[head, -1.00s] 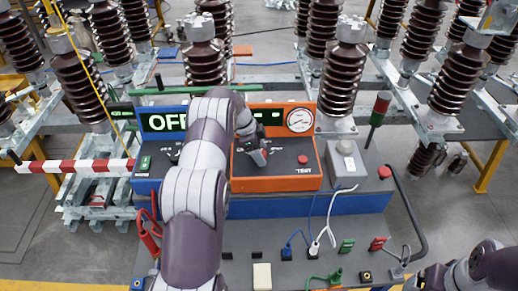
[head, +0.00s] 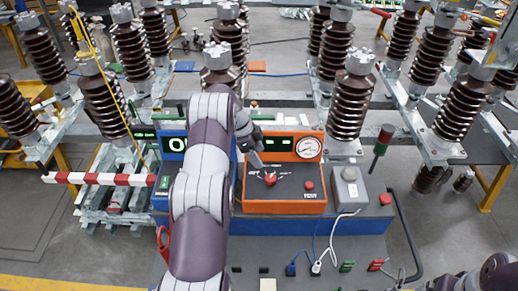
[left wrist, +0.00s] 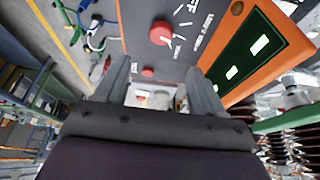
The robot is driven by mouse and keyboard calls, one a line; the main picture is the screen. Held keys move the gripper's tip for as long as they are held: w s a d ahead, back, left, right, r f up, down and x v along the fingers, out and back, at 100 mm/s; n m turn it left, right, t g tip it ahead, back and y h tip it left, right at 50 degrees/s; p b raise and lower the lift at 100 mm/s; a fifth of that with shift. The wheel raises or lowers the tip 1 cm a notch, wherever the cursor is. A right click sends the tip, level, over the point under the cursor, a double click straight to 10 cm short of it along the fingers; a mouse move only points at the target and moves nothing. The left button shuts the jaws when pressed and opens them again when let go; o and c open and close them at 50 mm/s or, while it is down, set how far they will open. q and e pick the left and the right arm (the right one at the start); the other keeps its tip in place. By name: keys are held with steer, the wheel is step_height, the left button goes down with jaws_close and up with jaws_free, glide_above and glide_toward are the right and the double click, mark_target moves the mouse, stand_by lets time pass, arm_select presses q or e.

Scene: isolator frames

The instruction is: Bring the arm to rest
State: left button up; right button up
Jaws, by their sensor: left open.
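My left arm (head: 200,190) reaches forward from the bottom of the head view over the control bench. My left gripper (head: 256,158) is at the orange test box (head: 285,205), above and just left of its red knob (head: 270,179). In the left wrist view its two fingers (left wrist: 160,85) are spread with nothing between them. The knob (left wrist: 162,33) shows there beyond the fingertips, apart from them, with a red button (left wrist: 147,72) near it. Part of my right arm (head: 480,278) shows at the lower right; its gripper cannot be made out.
A blue box with a green display (head: 172,144) stands left of the orange box, partly hidden by my arm. Cables and sockets lie in front. Tall brown insulators (head: 352,100) stand behind.

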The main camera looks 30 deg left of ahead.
arm_select(q)
steer(key=s+d+f+n+y+b, duration=0.1)
steer(key=s+d+f+n+b, duration=0.1)
steer(key=s+d+n+b, duration=0.2)
steer(key=s+d+f+n+y+b, duration=0.1)
steer(key=s+d+f+n+b, duration=0.2)
steer(key=s+d+b, duration=0.6)
steer(key=s+d+f+n+y+b, duration=0.2)
steer(key=s+d+n+b, duration=0.3)
steer(key=s, duration=0.8)
steer(key=d+b, duration=0.2)
steer(key=d, duration=0.1)
steer(key=shift+f+g, duration=0.3)
steer(key=shift+f, duration=0.1)
steer(key=shift+w+f, duration=0.1)
steer(key=shift+w, duration=0.05)
